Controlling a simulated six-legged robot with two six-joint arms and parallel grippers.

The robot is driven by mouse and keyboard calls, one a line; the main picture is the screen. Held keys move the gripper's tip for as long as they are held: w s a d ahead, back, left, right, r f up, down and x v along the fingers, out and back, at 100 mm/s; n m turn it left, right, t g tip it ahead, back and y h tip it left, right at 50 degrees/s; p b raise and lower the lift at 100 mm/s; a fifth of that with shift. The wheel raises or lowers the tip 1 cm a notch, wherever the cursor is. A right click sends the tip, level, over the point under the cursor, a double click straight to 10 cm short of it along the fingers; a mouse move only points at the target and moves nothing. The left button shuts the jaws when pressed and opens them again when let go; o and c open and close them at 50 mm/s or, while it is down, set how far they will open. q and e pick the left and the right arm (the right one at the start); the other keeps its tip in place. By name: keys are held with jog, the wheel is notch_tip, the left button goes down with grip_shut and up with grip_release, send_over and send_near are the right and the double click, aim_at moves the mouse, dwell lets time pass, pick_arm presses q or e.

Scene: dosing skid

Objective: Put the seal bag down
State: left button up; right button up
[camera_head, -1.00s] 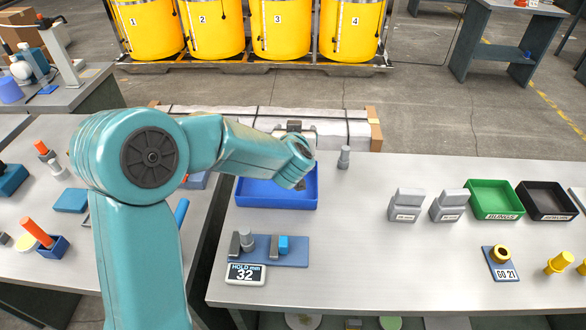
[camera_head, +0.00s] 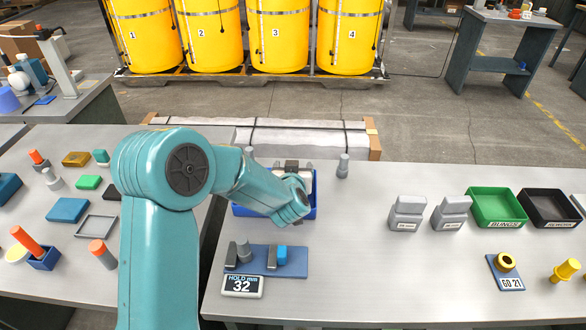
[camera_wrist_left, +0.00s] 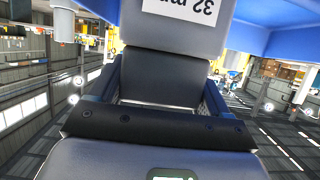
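A grey bag (camera_wrist_left: 178,38) with a white label reading "32 m", upside down, fills the top of the left wrist view. My left gripper (camera_wrist_left: 160,85) is around it, a finger on each side, and appears shut on it. In the head view my left arm reaches over the blue tray (camera_head: 313,205); the wrist hides the fingertips, the bag and most of the tray's inside. Blue tray surfaces also show at the top of the wrist view. I cannot tell whether the bag touches the tray floor. My right gripper is not in view.
A blue fixture plate (camera_head: 299,262) with a "HOLD mm 32" display (camera_head: 243,286) lies in front of the tray. A grey fitting (camera_head: 342,166) stands behind right. Two grey labelled bags (camera_head: 406,214), a green bin (camera_head: 497,207) and a black bin (camera_head: 549,207) are farther right. The middle bench top is clear.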

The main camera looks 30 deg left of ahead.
pick_arm(q)
jog(key=o, duration=0.4)
jog(key=shift+c, duration=0.2)
jog(key=shift+r, duration=0.2)
jog(key=v, duration=1.2)
jog(key=shift+p, duration=0.3)
